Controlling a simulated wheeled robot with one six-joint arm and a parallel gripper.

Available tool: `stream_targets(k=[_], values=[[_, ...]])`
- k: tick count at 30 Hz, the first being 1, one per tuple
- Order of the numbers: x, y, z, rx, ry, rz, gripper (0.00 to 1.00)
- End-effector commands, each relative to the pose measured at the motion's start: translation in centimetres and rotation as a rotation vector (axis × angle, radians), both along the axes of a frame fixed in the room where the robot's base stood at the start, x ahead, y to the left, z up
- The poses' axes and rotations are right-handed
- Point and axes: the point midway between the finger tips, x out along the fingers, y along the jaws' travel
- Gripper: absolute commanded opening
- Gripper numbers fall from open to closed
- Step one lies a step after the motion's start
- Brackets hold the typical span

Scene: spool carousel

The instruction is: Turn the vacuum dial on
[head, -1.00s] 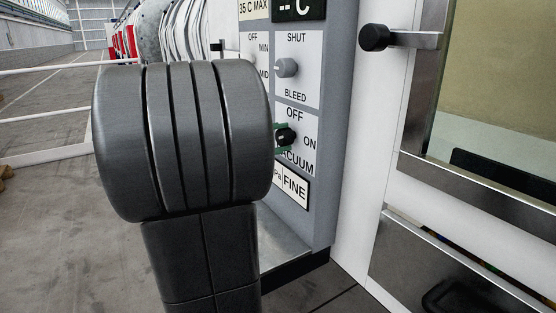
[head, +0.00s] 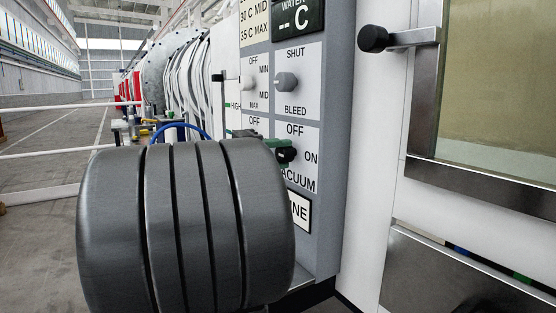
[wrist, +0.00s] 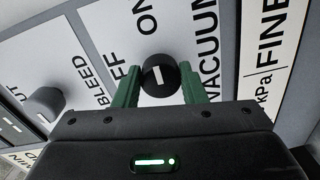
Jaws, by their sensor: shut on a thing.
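The vacuum dial (head: 287,155) is a small black knob on the grey control panel, with OFF above it and ON to its right. It also shows in the wrist view (wrist: 160,72), with a short white mark on its face; which label the mark points to is hard to tell. My gripper (wrist: 158,80) is shut on the dial, one green finger on each side of it. In the head view my gripper (head: 273,145) is mostly hidden behind my dark arm link, with only some green showing beside the dial.
Above the vacuum dial is a grey SHUT/BLEED knob (head: 287,82), with another grey knob (head: 249,84) to its left. A FINE label (head: 299,212) sits below. A black-knobbed handle (head: 374,39) sticks out at the right by a framed window. Open floor lies left.

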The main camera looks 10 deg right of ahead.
Motion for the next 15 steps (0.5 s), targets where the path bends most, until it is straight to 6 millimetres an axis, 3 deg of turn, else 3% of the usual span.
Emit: stream_targets(k=[9, 10, 12, 15], values=[[0.0, -0.02, -0.11, 0.002, 0.0, -0.001, 0.15], [-0.01, -0.01, -0.11, 0.002, 0.0, -0.001, 0.43], [0.0, -0.01, -0.1, 0.002, 0.001, -0.001, 0.57], [0.0, -0.01, -0.07, 0.001, 0.0, -0.001, 0.59]])
